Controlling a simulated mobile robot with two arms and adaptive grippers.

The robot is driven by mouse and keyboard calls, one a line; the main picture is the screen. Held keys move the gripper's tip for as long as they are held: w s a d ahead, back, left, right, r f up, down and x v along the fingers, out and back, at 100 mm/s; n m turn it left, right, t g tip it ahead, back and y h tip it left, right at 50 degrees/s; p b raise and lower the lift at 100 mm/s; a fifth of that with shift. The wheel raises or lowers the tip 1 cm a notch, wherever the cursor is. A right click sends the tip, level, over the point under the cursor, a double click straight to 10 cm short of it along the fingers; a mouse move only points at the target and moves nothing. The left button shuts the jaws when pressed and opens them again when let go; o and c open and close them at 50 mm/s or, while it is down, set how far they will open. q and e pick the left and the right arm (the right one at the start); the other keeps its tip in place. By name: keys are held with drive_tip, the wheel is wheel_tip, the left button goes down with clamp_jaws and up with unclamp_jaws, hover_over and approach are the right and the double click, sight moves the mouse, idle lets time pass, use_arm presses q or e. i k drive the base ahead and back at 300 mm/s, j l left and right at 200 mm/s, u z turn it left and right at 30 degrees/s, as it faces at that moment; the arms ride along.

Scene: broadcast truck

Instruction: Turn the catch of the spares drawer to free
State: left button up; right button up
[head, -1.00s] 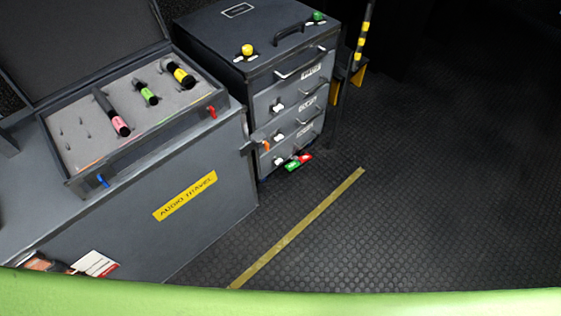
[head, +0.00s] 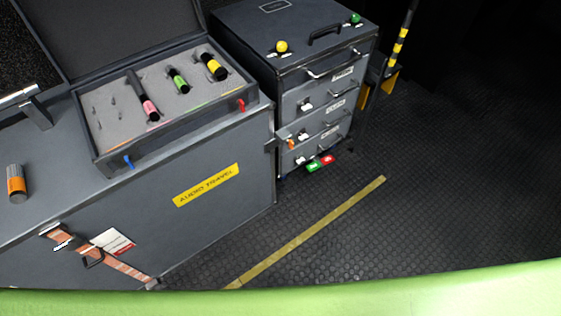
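The dark grey drawer cabinet (head: 262,50) stands at the back, right of the long bench. Its front has stacked drawers with bar handles and small labels, too small to read, so I cannot tell which is the spares drawer. White catches show at the left of the drawer fronts: an upper one (head: 305,106), a middle one (head: 302,136) and a lower one (head: 300,160). I cannot tell how each catch is turned. Neither of my grippers is in view.
Green and red tags (head: 320,163) are low by the cabinet. The floor (head: 440,180) right of the yellow strip (head: 310,230) is clear.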

sight(325, 139)
drive_tip(key=i+l+u, duration=0.15)
drive_tip(key=l+u, duration=0.35)
drive_tip(key=l, duration=0.25)
drive_tip(key=l+u, duration=0.5)
drive_tip(key=l, duration=0.3)
